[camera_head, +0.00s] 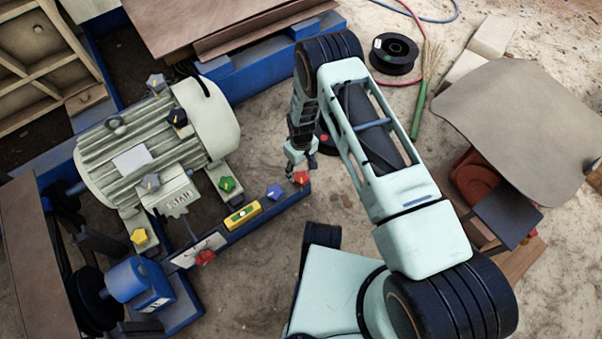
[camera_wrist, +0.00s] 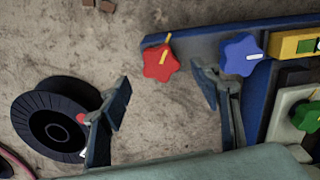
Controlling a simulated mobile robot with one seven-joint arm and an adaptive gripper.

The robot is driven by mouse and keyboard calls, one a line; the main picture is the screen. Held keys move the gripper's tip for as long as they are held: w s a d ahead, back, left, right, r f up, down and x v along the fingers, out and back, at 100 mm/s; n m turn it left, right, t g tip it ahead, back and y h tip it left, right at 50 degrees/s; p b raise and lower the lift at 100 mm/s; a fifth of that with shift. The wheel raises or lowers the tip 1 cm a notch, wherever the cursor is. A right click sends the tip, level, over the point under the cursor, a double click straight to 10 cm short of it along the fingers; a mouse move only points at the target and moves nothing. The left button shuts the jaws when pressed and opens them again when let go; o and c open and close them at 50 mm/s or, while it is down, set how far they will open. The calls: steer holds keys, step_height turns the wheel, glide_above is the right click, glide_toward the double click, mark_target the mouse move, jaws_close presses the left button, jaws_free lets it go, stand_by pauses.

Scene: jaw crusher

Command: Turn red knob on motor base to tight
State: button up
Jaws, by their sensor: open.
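A red star-shaped knob (camera_head: 301,177) sits at the right end of the blue motor base (camera_head: 262,218). In the wrist view the red knob (camera_wrist: 161,62) has a yellow pointer mark and sits near the corner of the blue base (camera_wrist: 196,38). A second red knob (camera_head: 205,258) is further left on the base. My gripper (camera_head: 301,164) is close to the right-end red knob in the head view. In the wrist view my gripper (camera_wrist: 163,92) is open and empty. The knob shows ahead of the gap between its fingers, and I see no contact.
A blue knob (camera_head: 274,192), a yellow level (camera_head: 243,215) and a green knob (camera_head: 227,184) lie left of the red knob. The grey motor (camera_head: 155,145) stands behind them. A black spool (camera_wrist: 58,120) lies on the ground beside my left finger.

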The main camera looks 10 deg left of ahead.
mark_target(301, 177)
step_height(301, 177, up, 7)
stand_by(0.3)
steer(key=shift+f, duration=0.1)
stand_by(0.4)
